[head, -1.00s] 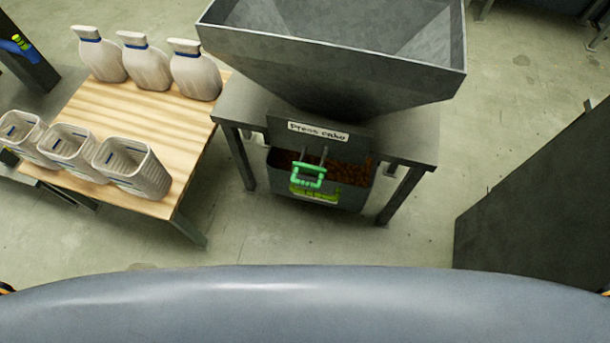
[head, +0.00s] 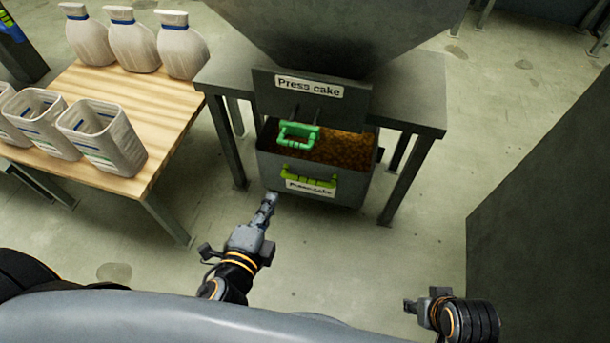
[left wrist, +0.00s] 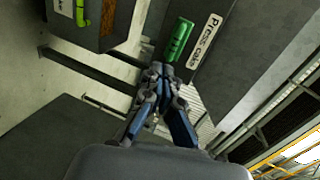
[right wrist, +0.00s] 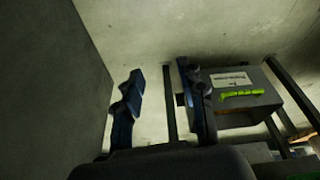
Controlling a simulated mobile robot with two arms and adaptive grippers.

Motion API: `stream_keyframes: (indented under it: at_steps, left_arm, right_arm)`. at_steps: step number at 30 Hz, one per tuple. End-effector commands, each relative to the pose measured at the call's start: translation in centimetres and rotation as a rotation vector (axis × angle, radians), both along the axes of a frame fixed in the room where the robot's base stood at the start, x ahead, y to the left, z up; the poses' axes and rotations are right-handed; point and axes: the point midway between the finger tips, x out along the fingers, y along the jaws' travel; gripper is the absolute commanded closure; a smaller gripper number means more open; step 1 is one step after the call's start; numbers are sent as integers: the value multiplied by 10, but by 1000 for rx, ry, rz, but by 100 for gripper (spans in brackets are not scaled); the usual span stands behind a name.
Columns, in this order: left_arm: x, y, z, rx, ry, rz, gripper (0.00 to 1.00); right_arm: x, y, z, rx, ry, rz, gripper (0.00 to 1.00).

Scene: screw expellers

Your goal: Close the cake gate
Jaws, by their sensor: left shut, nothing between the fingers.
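The cake gate is a dark panel (head: 265,92) labelled "Press cake", below the hopper. Its green handle (head: 299,135) sticks out on rods over the open bin. In the left wrist view the green handle (left wrist: 178,40) is just beyond the fingertips. My left gripper (head: 271,198) is shut and empty; in the head view its tips show below the bin's front left corner. In the left wrist view my left gripper (left wrist: 160,75) has its fingertips together. My right gripper (right wrist: 160,90) is open and empty. It shows low at the right in the head view (head: 410,306).
A grey bin (head: 268,160) of brown press cake stands under the gate, with a yellow-green handle (head: 309,178). A wooden table (head: 165,115) with white jugs and cut-open containers is at the left. A dark slab (head: 550,210) stands at the right. Floor between is clear.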

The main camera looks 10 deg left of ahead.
Motion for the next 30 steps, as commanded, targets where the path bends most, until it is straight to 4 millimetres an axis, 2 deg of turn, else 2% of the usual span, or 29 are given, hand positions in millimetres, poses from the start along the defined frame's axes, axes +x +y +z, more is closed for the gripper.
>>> stream_keyframes:
  at_steps: [3,7,11,16,24,30]
  left_arm:
    - [-1,2,20,33,-54,-1,100]
    - [6,2,26,39,-67,0,100]
    - [24,1,24,39,-68,-1,100]
    - [58,0,16,38,-68,-1,100]
    - [110,-1,4,38,-65,0,100]
    - [132,-3,-1,35,-62,-1,100]
  right_arm:
    - [-2,-1,10,1,-9,-1,60]
    - [-3,-1,13,1,-8,-1,60]
    - [-2,0,8,0,-5,-1,60]
    - [-1,0,6,0,-6,-1,60]
    - [-4,-1,19,1,-16,-1,60]
    - [-8,-2,31,1,-19,-2,60]
